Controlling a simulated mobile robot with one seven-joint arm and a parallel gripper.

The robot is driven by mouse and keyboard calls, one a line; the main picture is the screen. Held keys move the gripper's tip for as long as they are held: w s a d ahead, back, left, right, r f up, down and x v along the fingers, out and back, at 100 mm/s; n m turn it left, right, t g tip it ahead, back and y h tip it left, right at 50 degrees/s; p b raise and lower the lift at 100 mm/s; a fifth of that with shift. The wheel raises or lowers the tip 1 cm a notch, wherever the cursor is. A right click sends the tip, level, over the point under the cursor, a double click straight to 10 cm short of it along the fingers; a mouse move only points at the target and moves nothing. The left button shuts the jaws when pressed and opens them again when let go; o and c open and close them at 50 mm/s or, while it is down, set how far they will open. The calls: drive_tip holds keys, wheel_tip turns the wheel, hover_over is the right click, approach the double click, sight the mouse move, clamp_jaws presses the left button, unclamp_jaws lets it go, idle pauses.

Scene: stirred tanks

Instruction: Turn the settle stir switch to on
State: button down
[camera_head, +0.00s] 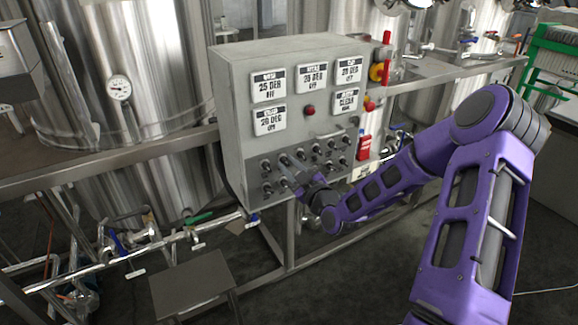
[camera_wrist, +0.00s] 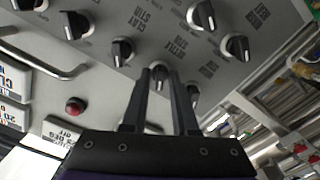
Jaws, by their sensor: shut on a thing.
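The grey control panel (camera_head: 235,110) carries rows of small black switch knobs low on its front. In the wrist view, one black knob (camera_wrist: 159,73) sits between the two fingertips of my gripper (camera_wrist: 160,82). The fingers are shut on it from both sides. An upside-down label that appears to read settle stir (camera_wrist: 180,47) is printed beside this knob. I cannot tell which way its pointer is turned. In the head view, my gripper (camera_head: 296,170) reaches the lower knobs from the right and hides part of them.
Neighbouring knobs (camera_wrist: 122,50) and (camera_wrist: 238,46) stand close on both sides. A red button (camera_wrist: 75,106) and a metal handle (camera_wrist: 40,62) lie to the left in the wrist view. Steel tanks (camera_head: 150,60) stand behind the panel, and a small step (camera_head: 190,285) is below it.

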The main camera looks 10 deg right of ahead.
drive_tip(key=m+b, duration=0.2)
drive_tip(key=m, duration=0.4)
drive_tip(key=shift+f, duration=0.1)
drive_tip(key=m, duration=0.5)
drive_tip(key=shift+m, duration=0.3)
idle(0.5)
drive_tip(key=c, duration=0.9)
unclamp_jaws()
drive_tip(key=shift+s, duration=0.1)
